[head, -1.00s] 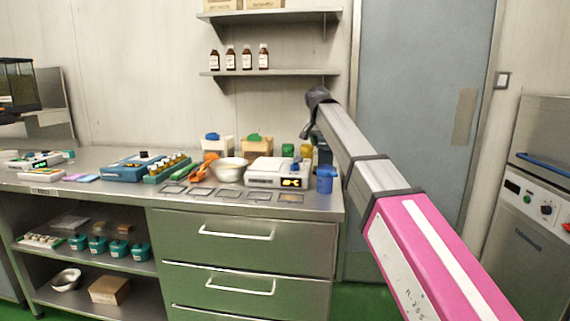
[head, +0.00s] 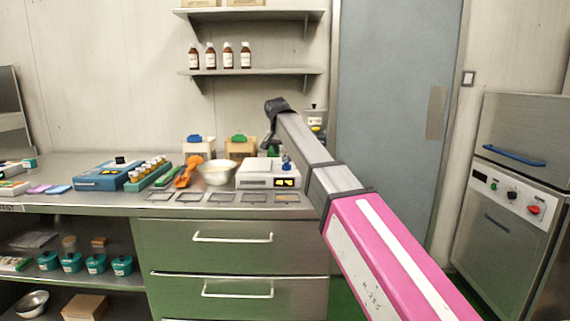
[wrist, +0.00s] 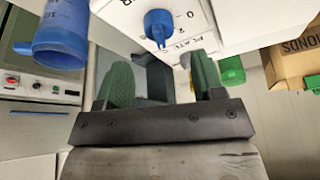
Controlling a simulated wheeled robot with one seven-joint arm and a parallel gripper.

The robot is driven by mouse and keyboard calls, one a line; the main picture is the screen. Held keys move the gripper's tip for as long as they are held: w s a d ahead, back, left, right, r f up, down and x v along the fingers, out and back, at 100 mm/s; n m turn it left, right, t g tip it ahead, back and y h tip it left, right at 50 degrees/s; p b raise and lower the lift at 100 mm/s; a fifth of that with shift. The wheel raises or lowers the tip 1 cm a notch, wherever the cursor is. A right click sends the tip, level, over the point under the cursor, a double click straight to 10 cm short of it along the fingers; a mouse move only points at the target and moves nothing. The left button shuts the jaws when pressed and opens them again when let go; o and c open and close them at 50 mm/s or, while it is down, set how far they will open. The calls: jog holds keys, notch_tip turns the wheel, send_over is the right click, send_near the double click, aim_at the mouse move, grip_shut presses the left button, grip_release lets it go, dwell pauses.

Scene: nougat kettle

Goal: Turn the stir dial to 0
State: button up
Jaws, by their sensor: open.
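A blue dial (wrist: 158,25) sits on a white panel at the top of the wrist view. Printed marks around it include a 0 and a 2, and part of the word PLATE shows below it. The STIR label is not fully readable, and I cannot tell the exact setting. My gripper (wrist: 160,78) is open and empty, its two green-padded fingers apart just below the dial and not seen touching it. In the head view my gripper (head: 268,142) hangs above the counter, near a white device (head: 255,178) with a lit yellow display.
A blue cup (wrist: 60,35) is close on the left of the wrist view. A white bowl (head: 219,172), orange tool (head: 187,172) and blue case (head: 103,178) stand on the counter (head: 90,204). A cabinet with knobs (head: 508,195) stands at the right.

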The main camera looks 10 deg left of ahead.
aim_at(286, 162)
jog(key=x, duration=0.6)
jog(key=c, duration=0.9)
